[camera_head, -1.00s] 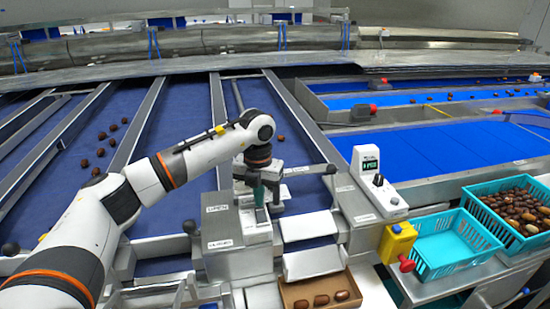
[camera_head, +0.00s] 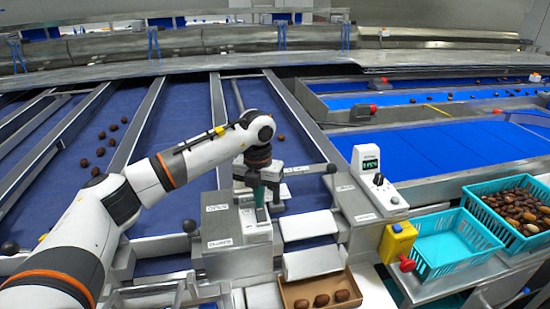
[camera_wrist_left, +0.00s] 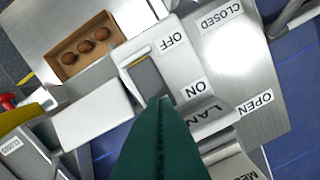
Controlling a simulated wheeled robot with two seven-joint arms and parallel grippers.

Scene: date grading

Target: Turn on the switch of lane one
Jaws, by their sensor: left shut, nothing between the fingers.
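The switch box (camera_head: 258,232) stands on the metal housing at the near end of a blue lane. In the left wrist view its grey rocker switch (camera_wrist_left: 151,76) lies between the printed words OFF and ON. A label starting with "LAN" (camera_wrist_left: 209,110) is partly hidden, so I cannot read the lane number. My left gripper (camera_head: 262,212) points down over the box. In the left wrist view its dark green fingers (camera_wrist_left: 165,104) are shut and empty, with the tips at the ON end of the rocker. I cannot tell whether they touch it. My right gripper is not in view.
A brown tray (camera_head: 290,301) with 3 dates sits below white chutes. A grey meter box (camera_head: 366,165) and a yellow box with a red knob (camera_head: 397,242) stand to the right. Turquoise baskets (camera_head: 440,268) are farther right. Black-knobbed levers (camera_head: 331,169) flank the switch box.

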